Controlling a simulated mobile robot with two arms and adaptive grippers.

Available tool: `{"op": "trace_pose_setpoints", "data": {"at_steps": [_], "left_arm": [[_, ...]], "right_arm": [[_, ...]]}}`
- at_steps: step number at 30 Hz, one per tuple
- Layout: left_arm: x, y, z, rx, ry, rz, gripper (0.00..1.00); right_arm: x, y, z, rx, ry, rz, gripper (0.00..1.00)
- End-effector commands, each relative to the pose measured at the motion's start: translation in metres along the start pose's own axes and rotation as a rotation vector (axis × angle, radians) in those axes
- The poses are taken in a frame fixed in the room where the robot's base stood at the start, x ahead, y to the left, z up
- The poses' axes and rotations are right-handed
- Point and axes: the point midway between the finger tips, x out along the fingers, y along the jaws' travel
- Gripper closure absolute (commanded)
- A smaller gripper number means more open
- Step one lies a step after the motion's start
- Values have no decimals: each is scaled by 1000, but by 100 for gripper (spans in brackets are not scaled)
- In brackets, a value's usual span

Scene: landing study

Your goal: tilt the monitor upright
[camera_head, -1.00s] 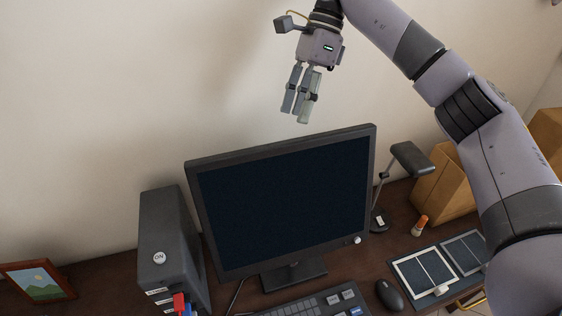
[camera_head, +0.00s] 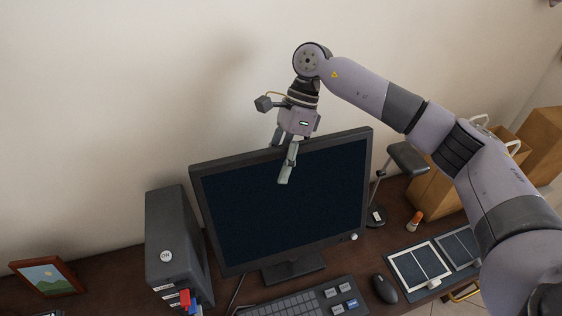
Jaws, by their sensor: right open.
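The monitor (camera_head: 285,210) stands on the brown desk, its dark screen facing me and its base (camera_head: 293,268) below. It looks tilted, with its top edge rising to the right. My right gripper (camera_head: 281,165) is at the middle of the monitor's top edge. One finger hangs in front of the screen, and another part shows behind the top edge, partly hidden by it. The gripper is open. I cannot tell whether a finger touches the monitor. My left gripper is not in view.
A black computer tower (camera_head: 172,245) stands close at the left. A desk lamp (camera_head: 405,160) and paper bags (camera_head: 440,190) are at the right. A keyboard (camera_head: 300,305), a mouse (camera_head: 384,289) and framed panels (camera_head: 420,271) lie in front. The wall is close behind.

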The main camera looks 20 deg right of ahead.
Motion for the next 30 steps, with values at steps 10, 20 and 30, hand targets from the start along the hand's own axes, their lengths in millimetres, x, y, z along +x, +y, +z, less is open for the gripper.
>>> {"op": "trace_pose_setpoints", "data": {"at_steps": [10, 20, 30], "left_arm": [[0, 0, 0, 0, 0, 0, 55], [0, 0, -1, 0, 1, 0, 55], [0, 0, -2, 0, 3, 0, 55]], "right_arm": [[-1, 0, 0, 0, 0, 0, 78], [-1, 0, 0, 0, 0, 0, 100], [-1, 0, 0, 0, 0, -1, 100]]}}
